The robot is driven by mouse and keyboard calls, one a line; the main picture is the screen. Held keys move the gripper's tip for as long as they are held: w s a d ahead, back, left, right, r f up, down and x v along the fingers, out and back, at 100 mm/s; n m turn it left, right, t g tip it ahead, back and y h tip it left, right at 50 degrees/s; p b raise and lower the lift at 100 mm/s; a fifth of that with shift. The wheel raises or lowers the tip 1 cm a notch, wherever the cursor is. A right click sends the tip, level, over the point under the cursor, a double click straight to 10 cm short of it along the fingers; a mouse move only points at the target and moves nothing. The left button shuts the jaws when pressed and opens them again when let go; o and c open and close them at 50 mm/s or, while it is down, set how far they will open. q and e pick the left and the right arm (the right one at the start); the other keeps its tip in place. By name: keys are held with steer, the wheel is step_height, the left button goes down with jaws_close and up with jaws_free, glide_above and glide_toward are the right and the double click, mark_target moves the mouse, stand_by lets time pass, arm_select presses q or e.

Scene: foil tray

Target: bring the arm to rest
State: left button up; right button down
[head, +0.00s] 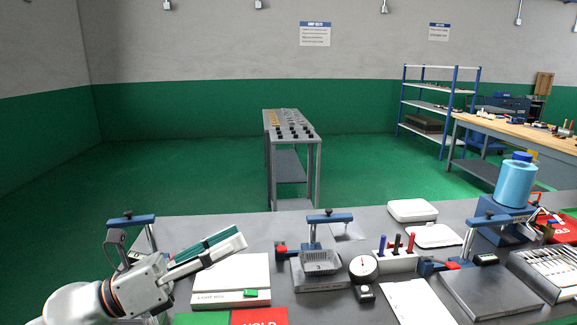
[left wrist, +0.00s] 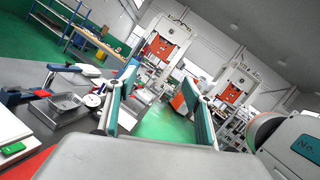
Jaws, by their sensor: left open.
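My left arm comes in from the left in the head view, and its gripper (head: 238,239) is raised over the left part of the bench, pointing right. In the left wrist view the same gripper (left wrist: 160,78) shows two teal-backed fingers spread apart with nothing between them. The small silver foil tray (head: 320,261) sits on a dark fixture under a blue clamp bar, to the right of the gripper and apart from it. The tray also shows in the left wrist view (left wrist: 65,101), at the left. My right gripper is not in view.
On the grey bench (head: 383,283) are a white board (head: 232,272) with a green piece, a round dial gauge (head: 363,267), a block with coloured pins (head: 396,260), white boxes (head: 412,210) and a blue bottle (head: 515,184). Clamps stand along the bench.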

arm_select(q)
steer(key=w+a+f+n+t+y, duration=0.2)
steer(key=a+f+n+t+y, duration=0.5)
steer(key=n, duration=0.7)
steer(key=w+a+f+n+t+y, duration=0.25)
steer(key=a+f+n+y, duration=0.35)
steer(key=a+n+y, duration=0.45)
steer(key=s+a+f+n+g+y, duration=0.35)
steer(key=s+f+n+g, duration=0.25)
steer(key=s+f, duration=0.45)
steer(key=s+a+f+n+g+y, duration=0.3)
steer(key=s+a+f+n+g, duration=0.25)
steer(key=s+f, duration=0.55)
steer(key=w+d+f+n+t+h, duration=0.2)
steer(key=d+f+h, duration=0.5)
steer(key=d+f, duration=0.8)
steer(key=shift+w+d+f+n+t+h, duration=0.25)
steer(key=shift+d+n+t+h, duration=0.15)
steer(key=shift+d+n+t, duration=0.5)
